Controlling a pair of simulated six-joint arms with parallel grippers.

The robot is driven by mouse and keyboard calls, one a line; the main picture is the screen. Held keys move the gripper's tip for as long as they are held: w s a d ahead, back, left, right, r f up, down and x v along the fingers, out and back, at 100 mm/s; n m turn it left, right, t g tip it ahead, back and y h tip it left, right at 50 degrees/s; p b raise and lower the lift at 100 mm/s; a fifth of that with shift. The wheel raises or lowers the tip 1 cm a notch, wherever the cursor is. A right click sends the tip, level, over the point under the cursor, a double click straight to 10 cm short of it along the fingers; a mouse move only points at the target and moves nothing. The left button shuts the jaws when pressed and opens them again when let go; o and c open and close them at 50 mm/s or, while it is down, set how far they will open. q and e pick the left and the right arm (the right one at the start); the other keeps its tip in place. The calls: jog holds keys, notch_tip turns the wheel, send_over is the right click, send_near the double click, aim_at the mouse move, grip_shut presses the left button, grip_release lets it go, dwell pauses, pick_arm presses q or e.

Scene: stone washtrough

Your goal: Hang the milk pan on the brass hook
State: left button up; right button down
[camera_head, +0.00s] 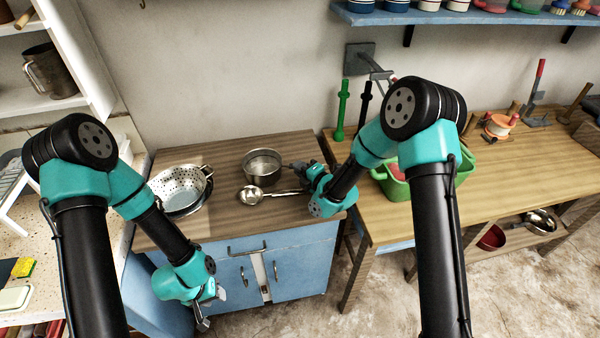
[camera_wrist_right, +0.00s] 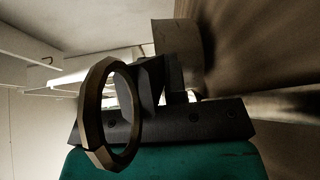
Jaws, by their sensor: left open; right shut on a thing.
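The milk pan (camera_head: 263,165) is a small grey metal pot, upright at the back of the wooden counter. Its handle points right, toward my right gripper (camera_head: 298,167), which is shut on it. In the right wrist view, a ring (camera_wrist_right: 90,115), apparently the handle's end, stands in front of the jaws, and the pan's wall (camera_wrist_right: 177,42) shows beyond. I cannot tell whether the pan touches the counter. A small hook (camera_head: 142,4), apparently the brass one, shows on the wall at the top edge. My left gripper (camera_head: 212,307) is open and empty in front of the blue cabinet.
A colander (camera_head: 180,185) sits left of the pan. A ladle (camera_head: 252,195) lies just in front of it. A grey wall bracket (camera_head: 360,58) and green basin (camera_head: 398,187) are to the right. A white shelf (camera_head: 75,60) stands left of clear wall.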

jog(key=shift+f, duration=0.85)
jog(key=c, duration=1.2)
grip_release()
jog(key=shift+f, duration=0.15)
jog(key=shift+o, duration=0.2)
jog(key=shift+s+d, duration=0.1)
jog(key=shift+s, duration=0.05)
jog(key=v, duration=1.1)
jog(key=shift+s+d+r, duration=0.2)
jog(key=shift+s+r, duration=0.05)
